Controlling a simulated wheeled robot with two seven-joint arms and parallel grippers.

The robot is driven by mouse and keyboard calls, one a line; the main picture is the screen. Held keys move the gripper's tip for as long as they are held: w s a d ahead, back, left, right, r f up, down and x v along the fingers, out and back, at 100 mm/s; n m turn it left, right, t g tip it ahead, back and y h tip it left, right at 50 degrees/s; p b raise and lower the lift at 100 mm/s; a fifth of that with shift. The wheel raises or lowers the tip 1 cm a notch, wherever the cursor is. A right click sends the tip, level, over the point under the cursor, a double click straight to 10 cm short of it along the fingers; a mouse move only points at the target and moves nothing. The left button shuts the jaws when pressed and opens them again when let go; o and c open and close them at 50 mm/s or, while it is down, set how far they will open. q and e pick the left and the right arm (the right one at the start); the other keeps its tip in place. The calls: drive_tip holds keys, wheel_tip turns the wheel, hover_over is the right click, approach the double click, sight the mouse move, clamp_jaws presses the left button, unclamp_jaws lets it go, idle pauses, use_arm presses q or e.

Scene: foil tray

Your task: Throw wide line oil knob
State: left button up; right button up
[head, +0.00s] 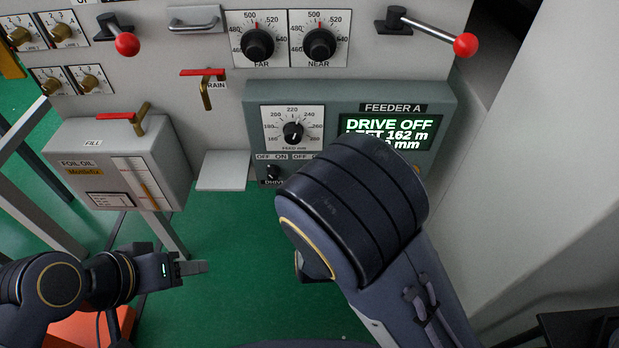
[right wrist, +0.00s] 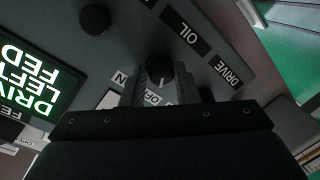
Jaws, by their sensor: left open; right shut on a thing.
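The oil knob (right wrist: 158,68) is a dark round knob on the feeder panel, above whose edge the OIL label (right wrist: 187,33) shows in the right wrist view. Its light mark points toward the bottom of that picture, near the partly hidden OFF label. My right gripper (right wrist: 160,82) is shut on this knob, one finger on each side. In the head view my right forearm hides the oil knob and the right gripper. My left gripper (head: 196,267) is open and empty at lower left, over the green floor, apart from the panel.
The drive knob (head: 273,172) sits left of my right arm; its DRIVE label (right wrist: 229,70) is close beside the right finger. The feeder screen (head: 400,130) reads DRIVE OFF. The foil oil tank (head: 75,138), rain valve (head: 206,93) and red-tipped levers (head: 465,45) stand around.

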drive_tip(key=o, duration=1)
drive_tip(key=shift+c, duration=0.2)
drive_tip(key=shift+s, duration=0.1)
drive_tip(key=s+p, duration=0.1)
drive_tip(key=s, duration=0.6)
drive_tip(key=shift+s+d+r, duration=0.25)
drive_tip(key=shift+s+r, duration=0.05)
drive_tip(key=shift+r, duration=0.15)
